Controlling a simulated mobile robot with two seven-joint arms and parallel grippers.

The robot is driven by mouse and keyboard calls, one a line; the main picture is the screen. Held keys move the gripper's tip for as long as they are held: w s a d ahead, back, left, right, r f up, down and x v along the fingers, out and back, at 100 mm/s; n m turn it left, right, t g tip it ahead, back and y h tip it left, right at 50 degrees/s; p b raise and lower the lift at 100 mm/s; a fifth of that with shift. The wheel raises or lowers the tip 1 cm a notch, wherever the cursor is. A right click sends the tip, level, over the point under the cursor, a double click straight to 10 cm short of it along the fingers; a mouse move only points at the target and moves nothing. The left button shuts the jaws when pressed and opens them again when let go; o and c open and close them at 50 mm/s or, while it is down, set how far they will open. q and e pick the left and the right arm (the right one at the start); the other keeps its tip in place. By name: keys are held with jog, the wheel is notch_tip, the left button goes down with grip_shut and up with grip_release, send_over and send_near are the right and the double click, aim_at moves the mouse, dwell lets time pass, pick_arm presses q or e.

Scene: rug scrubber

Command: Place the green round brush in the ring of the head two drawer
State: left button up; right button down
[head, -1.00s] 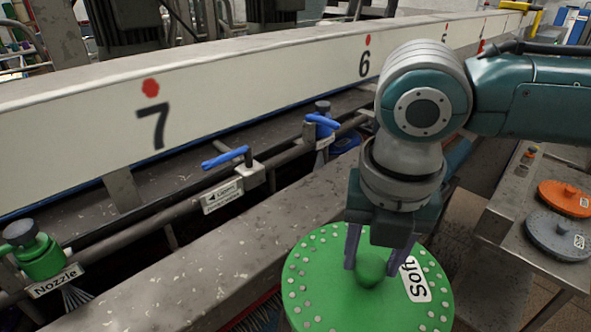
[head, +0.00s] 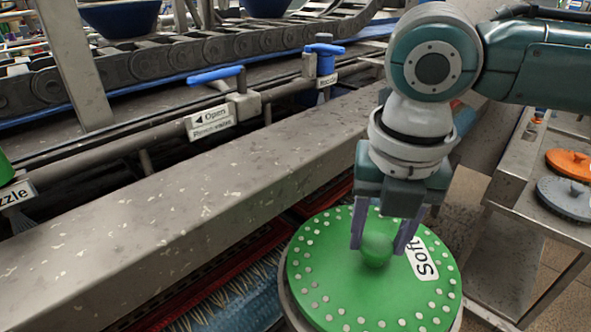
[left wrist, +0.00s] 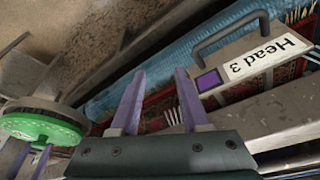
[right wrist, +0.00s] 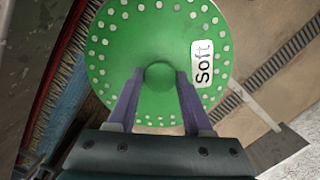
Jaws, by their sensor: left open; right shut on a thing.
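The green round brush (head: 345,290) is a flat disc with pale dots, a centre knob and a "Soft" label. My right gripper (head: 379,246) is shut on its knob from above. The brush also fills much of the right wrist view (right wrist: 125,50), with the right gripper (right wrist: 159,78) on the knob. A grey rim shows under the disc's edge; I cannot tell whether it is brush or ring. The left wrist view shows the brush (left wrist: 35,128) at left. My left gripper (left wrist: 158,75) is open and empty near a drawer front marked "Head 3" (left wrist: 262,55). No "Head 2" label shows.
A metal cart (head: 510,185) at right carries an orange disc (head: 570,163) and a grey disc (head: 565,197). Blue-handled valves (head: 215,74) stand behind the beam.

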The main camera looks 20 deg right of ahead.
notch_tip(320, 180, down, 2)
jog(key=shift+f+b, duration=0.15)
jog(key=shift+b, duration=0.7)
pick_arm(q)
jog(key=f, duration=0.2)
jog(key=shift+a+f, duration=0.3)
pick_arm(e)
jog(key=shift+r, duration=0.2)
jog(key=shift+f, duration=0.2)
jog(key=shift+c, duration=1.5)
grip_release()
pick_arm(q)
jog(key=shift+d, duration=0.1)
